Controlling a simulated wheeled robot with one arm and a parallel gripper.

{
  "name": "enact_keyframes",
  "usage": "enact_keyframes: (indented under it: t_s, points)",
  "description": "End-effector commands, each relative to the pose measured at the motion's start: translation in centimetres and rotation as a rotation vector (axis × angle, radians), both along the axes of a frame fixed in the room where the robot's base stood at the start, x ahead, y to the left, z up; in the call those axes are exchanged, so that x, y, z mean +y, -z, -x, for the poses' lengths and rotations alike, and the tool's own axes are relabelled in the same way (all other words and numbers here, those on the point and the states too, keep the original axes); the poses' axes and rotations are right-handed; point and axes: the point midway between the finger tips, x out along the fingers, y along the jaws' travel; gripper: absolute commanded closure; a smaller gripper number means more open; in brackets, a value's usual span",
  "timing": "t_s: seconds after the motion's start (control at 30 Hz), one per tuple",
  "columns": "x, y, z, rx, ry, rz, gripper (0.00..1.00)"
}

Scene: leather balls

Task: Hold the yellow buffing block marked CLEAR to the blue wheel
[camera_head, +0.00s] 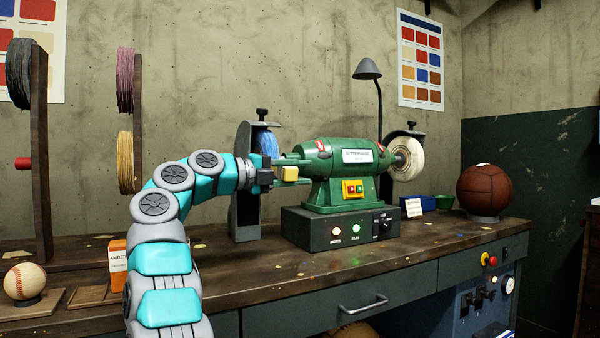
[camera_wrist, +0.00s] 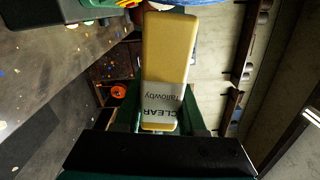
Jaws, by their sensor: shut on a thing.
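The yellow buffing block (camera_head: 290,174) is held in my gripper (camera_head: 276,174), in front of the green grinder. In the wrist view the block (camera_wrist: 166,60) points away from the jaws, and its white label reads CLEAR, upside down. My gripper (camera_wrist: 158,122) is shut on its near end. The blue wheel (camera_head: 267,141) sits under a dark hood at the grinder's left end, above and left of the block in the head view. A blue edge (camera_wrist: 205,4) shows at the top of the wrist view, close to the block's far end. I cannot tell whether they touch.
The green grinder (camera_head: 325,170) stands on a dark control box (camera_head: 340,228) with lit lamps. A white wheel (camera_head: 408,159) is at its right end. A baseball (camera_head: 25,281), an orange box (camera_head: 117,266) and a brown ball (camera_head: 484,189) stand on the bench (camera_head: 270,270).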

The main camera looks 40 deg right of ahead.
Motion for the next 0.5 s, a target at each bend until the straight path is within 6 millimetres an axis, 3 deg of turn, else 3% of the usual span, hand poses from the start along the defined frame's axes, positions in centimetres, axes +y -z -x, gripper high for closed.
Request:
enact_keyframes:
  t_s: [0.5]
  points:
    - [-0.11, -0.14, -0.5, 0.001, 0.0, 0.0, 1.0]
